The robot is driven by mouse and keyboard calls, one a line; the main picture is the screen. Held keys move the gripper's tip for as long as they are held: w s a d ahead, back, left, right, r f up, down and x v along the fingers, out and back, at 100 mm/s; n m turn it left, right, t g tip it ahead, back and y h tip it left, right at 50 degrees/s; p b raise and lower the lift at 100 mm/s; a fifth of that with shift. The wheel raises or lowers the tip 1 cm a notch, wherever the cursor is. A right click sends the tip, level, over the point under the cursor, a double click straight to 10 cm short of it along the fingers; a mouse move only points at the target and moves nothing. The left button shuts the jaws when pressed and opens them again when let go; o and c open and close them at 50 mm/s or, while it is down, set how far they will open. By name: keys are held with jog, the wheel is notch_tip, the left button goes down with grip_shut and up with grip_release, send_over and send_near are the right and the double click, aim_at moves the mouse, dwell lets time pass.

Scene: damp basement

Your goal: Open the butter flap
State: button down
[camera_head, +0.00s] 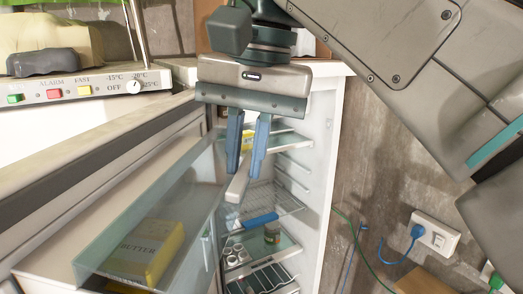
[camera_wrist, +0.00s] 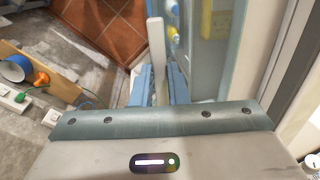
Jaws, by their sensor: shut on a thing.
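The fridge door (camera_head: 120,150) stands open at the left in the head view. On its inner side is a clear, bluish butter flap (camera_head: 180,200), with a yellow pack marked BUTTER (camera_head: 150,250) showing through it. My gripper (camera_head: 246,172) is at the right end of the flap, fingers pointing down. It is shut on a pale bar (camera_head: 237,188), which also shows between the fingers in the wrist view (camera_wrist: 157,45). The bar lies close beside the flap's edge; I cannot tell whether they are joined. The clear panel (camera_wrist: 205,60) stands just right of the bar in the wrist view.
The fridge interior has a wire shelf (camera_head: 265,198), a jar (camera_head: 272,232) and a bottle rack (camera_head: 262,280). The fridge side wall (camera_head: 325,150) is close to the right of my gripper. A wall socket (camera_head: 435,235) with cables is at the far right.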

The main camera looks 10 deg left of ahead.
dwell(0.4)
jog(key=c, duration=1.4)
grip_release()
